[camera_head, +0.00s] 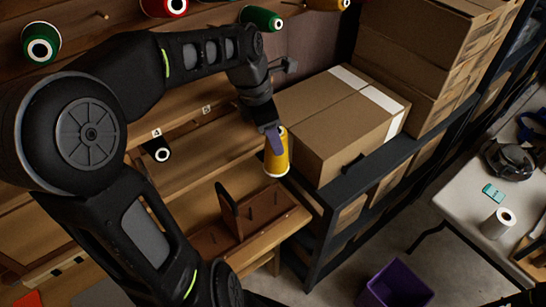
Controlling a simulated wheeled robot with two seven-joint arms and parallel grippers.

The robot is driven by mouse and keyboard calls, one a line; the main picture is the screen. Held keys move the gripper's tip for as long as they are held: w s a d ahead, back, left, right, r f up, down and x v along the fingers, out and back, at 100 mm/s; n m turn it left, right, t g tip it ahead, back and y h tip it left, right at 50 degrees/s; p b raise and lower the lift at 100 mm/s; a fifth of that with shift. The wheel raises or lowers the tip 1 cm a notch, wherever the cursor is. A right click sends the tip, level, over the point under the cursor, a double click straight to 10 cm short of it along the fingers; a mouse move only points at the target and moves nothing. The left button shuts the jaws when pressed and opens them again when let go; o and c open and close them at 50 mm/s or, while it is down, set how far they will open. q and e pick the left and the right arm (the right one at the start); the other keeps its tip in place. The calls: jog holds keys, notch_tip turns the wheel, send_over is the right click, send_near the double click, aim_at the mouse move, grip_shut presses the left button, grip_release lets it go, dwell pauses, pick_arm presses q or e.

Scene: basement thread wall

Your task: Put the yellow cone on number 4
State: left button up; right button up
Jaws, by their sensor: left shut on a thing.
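My left gripper (273,133) is shut on a yellow cone (277,158), held in the air in front of the cardboard box and above the small wooden stand. The cone hangs nearly upright, slightly tilted. The number 4 label (157,132) is on the thread wall to the left of the gripper, partly framed by my arm. A black cone with a white end (157,150) shows just below that label; my arm hides part of this area. My right gripper is not in view.
A number 5 label (206,109) is right of the 4. Green cones (262,18) (40,43), a red cone (163,7) and another yellow cone (328,4) are on the wall above. A cardboard box (340,118) sits on a black shelf at right. A purple bin (398,286) stands on the floor.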

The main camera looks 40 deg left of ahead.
pick_arm(q)
notch_tip(320, 180, down, 8)
jog(key=b, duration=0.2)
jog(key=shift+w+a+r, duration=0.15)
jog(key=shift+r, duration=0.1)
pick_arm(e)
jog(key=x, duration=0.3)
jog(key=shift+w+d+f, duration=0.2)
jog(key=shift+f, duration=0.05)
pick_arm(q)
jog(key=shift+b, duration=0.3)
jog(key=shift+f+b, duration=1.3)
jog(key=shift+f, duration=0.6)
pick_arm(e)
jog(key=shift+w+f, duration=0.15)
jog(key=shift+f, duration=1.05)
pick_arm(q)
jog(key=shift+r+p, duration=2.15)
jog(key=shift+p, duration=1.85)
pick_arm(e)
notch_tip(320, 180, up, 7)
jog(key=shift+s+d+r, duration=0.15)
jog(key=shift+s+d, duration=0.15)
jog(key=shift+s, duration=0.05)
